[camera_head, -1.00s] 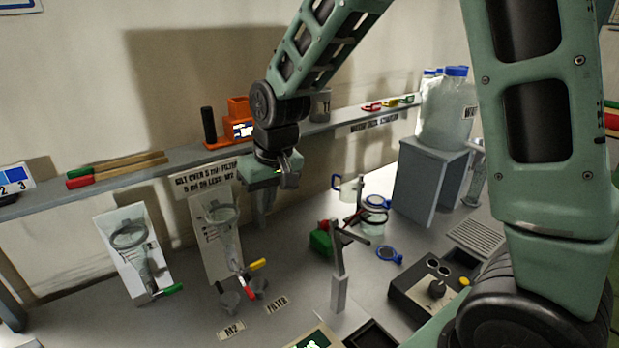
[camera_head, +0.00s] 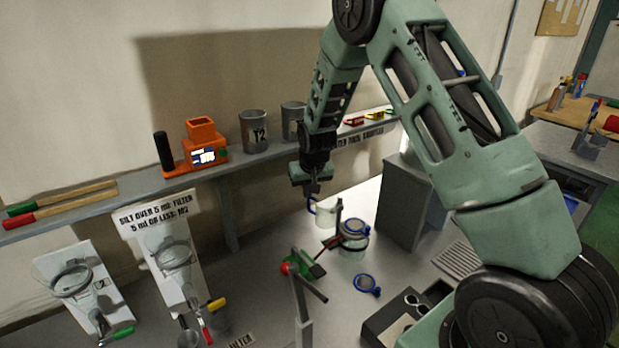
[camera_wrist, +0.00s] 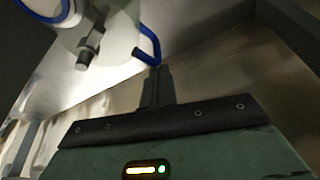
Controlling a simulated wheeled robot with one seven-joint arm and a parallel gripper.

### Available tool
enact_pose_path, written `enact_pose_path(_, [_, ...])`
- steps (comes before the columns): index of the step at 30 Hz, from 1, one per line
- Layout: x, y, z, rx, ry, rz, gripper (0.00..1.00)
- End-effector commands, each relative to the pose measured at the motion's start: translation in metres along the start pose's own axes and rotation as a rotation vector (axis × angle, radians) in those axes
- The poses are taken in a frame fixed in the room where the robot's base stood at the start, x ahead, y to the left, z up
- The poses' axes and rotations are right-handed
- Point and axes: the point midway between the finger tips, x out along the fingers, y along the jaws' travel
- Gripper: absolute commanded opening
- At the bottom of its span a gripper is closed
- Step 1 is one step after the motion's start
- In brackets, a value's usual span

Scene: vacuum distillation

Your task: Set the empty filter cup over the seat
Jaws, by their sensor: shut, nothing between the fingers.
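A white cup (camera_head: 326,213) with a blue handle, which I take for the filter cup, is by a thin upright post at the back of the bench. Its inside cannot be seen in the head view. A clear jar (camera_head: 353,243) with blue rings is just right of it; whether this is the seat I cannot tell. My gripper (camera_head: 313,194) is shut and empty, pointing down just above and left of the cup's handle. In the wrist view the shut fingers (camera_wrist: 158,76) point toward the blue handle (camera_wrist: 149,44) of the white cup (camera_wrist: 108,38); contact is unclear.
A blue ring-shaped piece (camera_head: 367,285) lies on the bench. A stand (camera_head: 301,295) with a red-and-green part is in front. A grey block (camera_head: 408,205) stands right. Two funnels on boards (camera_head: 178,262) are left. The wall shelf (camera_head: 140,200) holds an orange device and grey cups.

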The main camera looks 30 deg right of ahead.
Motion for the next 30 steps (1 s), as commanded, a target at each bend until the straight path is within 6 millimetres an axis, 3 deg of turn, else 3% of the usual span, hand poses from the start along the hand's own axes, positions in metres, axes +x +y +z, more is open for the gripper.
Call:
enact_pose_path(6, [0.01, 0.0, 0.0, 0.0, -0.001, 0.0, 0.0])
enact_pose_path(20, [0.011, 0.0, 0.002, -0.009, -0.001, -0.004, 0.0])
enact_pose_path(30, [0.008, -0.002, 0.016, -0.156, 0.0, -0.058, 0.0])
